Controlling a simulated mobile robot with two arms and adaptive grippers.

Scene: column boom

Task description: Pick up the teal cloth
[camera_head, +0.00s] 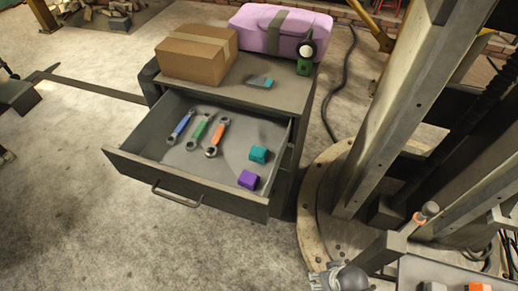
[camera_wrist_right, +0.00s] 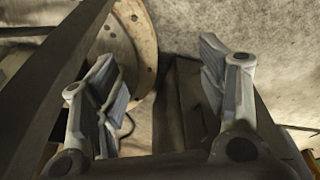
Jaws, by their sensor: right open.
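A small, blocky teal piece (camera_head: 259,154) lies at the right side of the open drawer (camera_head: 150,172), behind a purple piece (camera_head: 248,179). A flatter teal and grey piece (camera_head: 260,81) lies on the cabinet top. I cannot tell for certain which teal piece is the cloth. My right gripper (camera_head: 338,280) is at the bottom edge of the head view, below and right of the drawer, apart from both teal pieces. In the right wrist view its fingers (camera_wrist_right: 158,62) are spread with nothing between them. My left gripper is not in view.
Several wrenches (camera_head: 199,132) lie in the drawer. A cardboard box (camera_head: 197,54), a pink case (camera_head: 281,30) and a green-based item (camera_head: 304,66) stand on the cabinet. A round flange (camera_head: 312,222) and steel column (camera_head: 411,100) stand to the right.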

